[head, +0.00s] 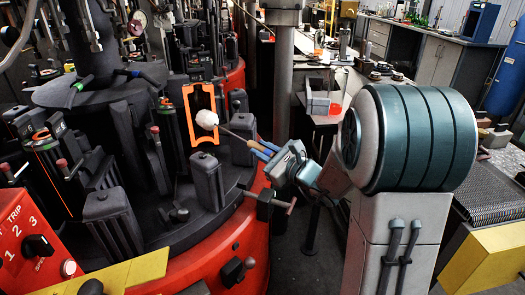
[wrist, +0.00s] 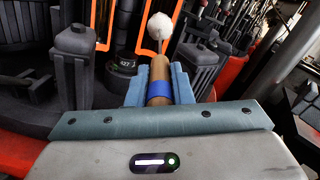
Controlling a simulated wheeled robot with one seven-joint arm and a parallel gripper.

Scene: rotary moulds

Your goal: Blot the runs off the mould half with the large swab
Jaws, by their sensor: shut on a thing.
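My gripper (head: 266,151) is shut on the wooden handle of the large swab. In the wrist view the handle (wrist: 159,78), with a blue band, sits between the blue fingers of my gripper (wrist: 160,88). The swab's white head (head: 207,119) is in front of the orange-edged mould half (head: 202,106) in the head view. It also shows at the top of the wrist view (wrist: 160,27), between the orange edges. I cannot tell whether the head touches the mould face. No runs can be made out on the mould at this size.
Dark upright blocks (head: 207,180) stand close around the mould on the red-rimmed rotary machine (head: 180,262). A T-handled bar (head: 268,197) sticks out below my gripper. A grey post (head: 284,75) stands behind. A red trip panel (head: 30,240) is at lower left.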

